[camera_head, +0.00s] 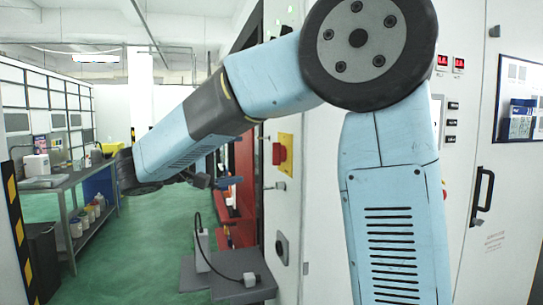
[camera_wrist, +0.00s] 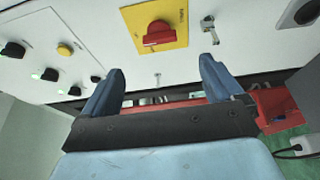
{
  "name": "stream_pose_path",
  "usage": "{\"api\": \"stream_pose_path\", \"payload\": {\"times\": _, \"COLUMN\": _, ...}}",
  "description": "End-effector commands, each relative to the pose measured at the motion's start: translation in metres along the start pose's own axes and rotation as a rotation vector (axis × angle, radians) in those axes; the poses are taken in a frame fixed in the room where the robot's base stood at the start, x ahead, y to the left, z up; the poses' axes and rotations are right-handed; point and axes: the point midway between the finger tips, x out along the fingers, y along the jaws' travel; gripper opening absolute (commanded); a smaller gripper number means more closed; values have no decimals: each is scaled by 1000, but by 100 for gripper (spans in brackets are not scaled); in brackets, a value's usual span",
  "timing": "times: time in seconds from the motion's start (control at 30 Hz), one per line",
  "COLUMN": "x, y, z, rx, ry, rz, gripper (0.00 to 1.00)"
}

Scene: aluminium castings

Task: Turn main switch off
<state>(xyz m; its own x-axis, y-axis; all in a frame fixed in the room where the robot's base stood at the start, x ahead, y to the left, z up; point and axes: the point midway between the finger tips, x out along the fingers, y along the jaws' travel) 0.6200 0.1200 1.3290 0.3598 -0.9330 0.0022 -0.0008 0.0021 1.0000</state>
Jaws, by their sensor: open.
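The main switch is a red rotary knob (camera_wrist: 158,33) on a yellow plate (camera_wrist: 180,14), set on a light cabinet face in the upper middle of the wrist view. It also shows in the head view as a red knob (camera_head: 279,154) on a yellow plate, on the cabinet's side. Its handle lies roughly level across the wrist picture. My gripper (camera_wrist: 160,73) is open and empty, with its two blue-grey fingers wide apart. The knob appears above and between the fingertips, and no finger touches it. In the head view my forearm largely hides the gripper.
Several black knobs (camera_wrist: 13,50) and a yellow button (camera_wrist: 65,48) sit left of the switch. A metal key or latch (camera_wrist: 209,29) is close on its right. A grey shelf (camera_head: 232,268) juts out below the cabinet. Green floor is clear towards a workbench (camera_head: 65,190).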

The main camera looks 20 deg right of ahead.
Motion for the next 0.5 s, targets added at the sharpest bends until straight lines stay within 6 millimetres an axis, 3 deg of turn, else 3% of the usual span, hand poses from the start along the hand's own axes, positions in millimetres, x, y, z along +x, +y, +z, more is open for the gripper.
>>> {"api": "stream_pose_path", "payload": {"times": 0.17, "x": 8, "y": 0, "z": -1, "rx": 1, "ry": 16, "rz": -1, "gripper": 94}}
{"api": "stream_pose_path", "payload": {"times": 0.5, "x": 64, "y": 0, "z": -3, "rx": 0, "ry": 23, "rz": -1, "gripper": 94}}
